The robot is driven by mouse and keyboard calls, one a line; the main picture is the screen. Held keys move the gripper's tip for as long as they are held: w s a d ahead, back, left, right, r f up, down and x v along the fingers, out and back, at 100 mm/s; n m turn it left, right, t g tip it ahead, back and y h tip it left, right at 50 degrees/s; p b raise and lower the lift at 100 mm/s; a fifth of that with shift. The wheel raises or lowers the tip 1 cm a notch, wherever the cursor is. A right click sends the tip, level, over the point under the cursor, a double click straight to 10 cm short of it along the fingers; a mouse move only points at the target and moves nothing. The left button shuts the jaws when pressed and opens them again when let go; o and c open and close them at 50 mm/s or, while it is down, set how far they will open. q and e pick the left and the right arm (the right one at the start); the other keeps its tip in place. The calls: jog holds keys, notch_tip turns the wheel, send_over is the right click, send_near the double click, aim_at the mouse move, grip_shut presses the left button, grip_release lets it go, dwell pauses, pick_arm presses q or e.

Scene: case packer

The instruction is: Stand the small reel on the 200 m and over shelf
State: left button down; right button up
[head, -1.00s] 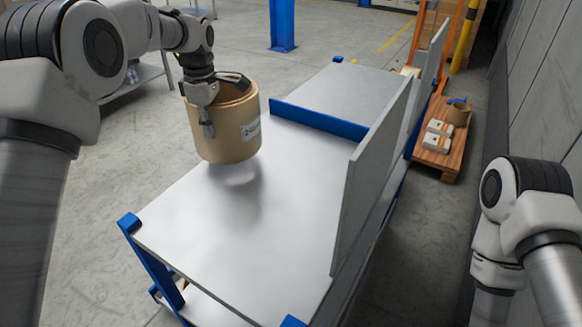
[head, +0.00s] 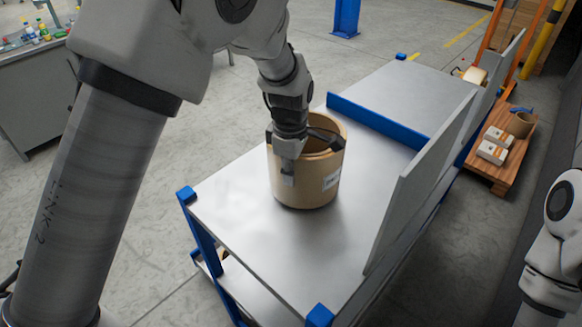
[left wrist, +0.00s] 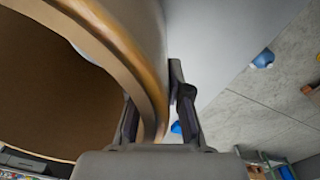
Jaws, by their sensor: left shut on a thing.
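The reel (head: 325,180) is a tan, hollow cardboard-like cylinder with a small white label. It stands upright over the near section of the grey metal shelf (head: 245,190), in front of the blue divider (head: 375,123). Its bottom is at or very close to the surface; I cannot tell whether it touches. My left gripper (head: 300,160) is shut on the reel's near wall. In the left wrist view the fingers (left wrist: 158,110) straddle the reel's rim (left wrist: 120,45). My right gripper is out of view; only part of that arm shows at the right edge. No shelf lettering is readable.
A grey upright panel (head: 420,180) borders the shelf's right side. Beyond the divider, the far section (head: 385,85) looks empty. A wooden pallet (head: 505,165) with white boxes and a brown roll stands on the floor at right. A bench with bottles is at upper left.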

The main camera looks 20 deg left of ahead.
pick_arm(q)
jog(key=shift+w+f, duration=0.2)
jog(key=shift+f, duration=0.05)
jog(key=shift+s, duration=0.1)
jog(key=c, duration=1.1)
grip_release()
jog(key=shift+s+f, duration=0.1)
jog(key=shift+f, duration=0.05)
notch_tip(320, 180, up, 12)
jog(key=b, duration=0.3)
jog(key=shift+s, duration=0.1)
